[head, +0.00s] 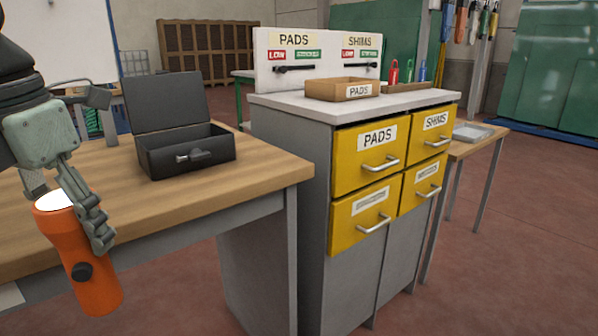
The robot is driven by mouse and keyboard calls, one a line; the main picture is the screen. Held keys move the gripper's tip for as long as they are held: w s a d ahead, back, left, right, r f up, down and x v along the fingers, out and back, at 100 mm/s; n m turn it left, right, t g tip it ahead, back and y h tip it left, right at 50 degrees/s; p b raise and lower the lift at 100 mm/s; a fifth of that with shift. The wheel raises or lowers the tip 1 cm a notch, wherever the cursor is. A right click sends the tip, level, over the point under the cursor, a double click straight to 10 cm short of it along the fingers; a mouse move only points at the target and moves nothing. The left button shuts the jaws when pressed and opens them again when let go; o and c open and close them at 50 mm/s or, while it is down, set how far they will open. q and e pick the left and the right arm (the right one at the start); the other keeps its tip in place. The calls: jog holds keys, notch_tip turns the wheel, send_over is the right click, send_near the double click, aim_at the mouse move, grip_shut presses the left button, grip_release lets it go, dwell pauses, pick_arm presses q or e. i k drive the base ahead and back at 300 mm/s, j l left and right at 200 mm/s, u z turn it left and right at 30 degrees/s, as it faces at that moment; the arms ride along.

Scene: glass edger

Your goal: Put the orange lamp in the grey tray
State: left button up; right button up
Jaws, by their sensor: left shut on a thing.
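The orange lamp (84,262) is a flashlight with a dark button and a bright white top end. My left gripper (78,205) is shut on it near the white end, holding it tilted in front of the wooden table at the left. The grey tray (473,131) lies on a small wooden table at the right, beyond the yellow-drawer cabinet. It is shallow, and its inside is hard to make out at this distance. My right gripper is not in view.
An open black box (188,150) stands on the wooden table (270,172). The grey cabinet (262,215) with yellow drawers stands between that table and the small table (487,146). A cardboard PADS bin (342,88) is on the cabinet. Reddish floor at right is clear.

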aim_at(472, 136)
jog(key=i+l+z, duration=0.65)
jog(key=z, duration=0.25)
jog(key=i+z, duration=0.5)
jog(key=i, duration=1.65)
jog(key=i+l+u, duration=0.1)
jog(key=i, duration=0.65)
jog(key=i+l+u, duration=0.15)
jog(key=i+u, duration=0.25)
jog(key=i+l+u, duration=0.3)
jog(key=i+u, duration=0.15)
jog(key=i+l+u, duration=0.85)
jog(key=l, duration=0.2)
